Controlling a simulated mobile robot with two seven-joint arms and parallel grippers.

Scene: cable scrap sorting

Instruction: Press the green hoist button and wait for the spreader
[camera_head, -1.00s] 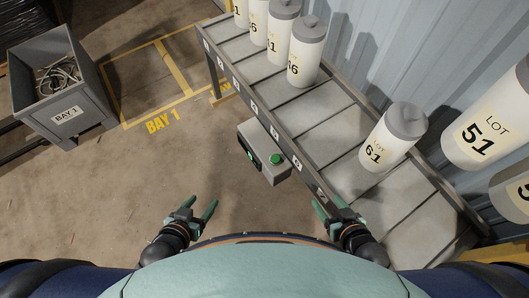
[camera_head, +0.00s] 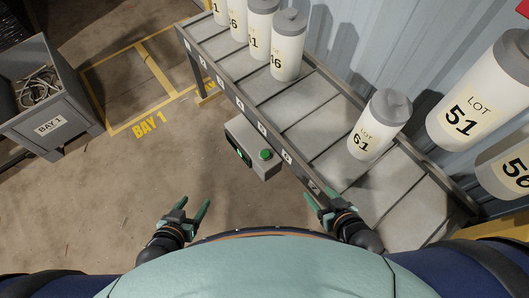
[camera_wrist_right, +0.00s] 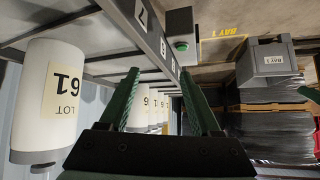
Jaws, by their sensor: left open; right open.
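The green button (camera_head: 265,154) sits on top of a grey control box (camera_head: 245,140) fixed to the near side of the shelf. The green button also shows in the right wrist view (camera_wrist_right: 181,45), beyond the fingers. My left gripper (camera_head: 192,208) is open and empty over the floor, left of and nearer than the box. My right gripper (camera_head: 316,200) is open and empty beside the shelf's near edge, right of and nearer than the box. Neither gripper touches the button. In the right wrist view my right gripper (camera_wrist_right: 168,88) has its fingers spread. I cannot make out a spreader.
A numbered shelf (camera_head: 323,115) runs diagonally, carrying several white canisters, with the LOT 61 canister (camera_head: 375,128) standing alone. The LOT 51 canister (camera_head: 480,98) is at the right. A grey BAY 1 bin (camera_head: 48,127) holds cable scrap. The floor between bin and shelf is clear.

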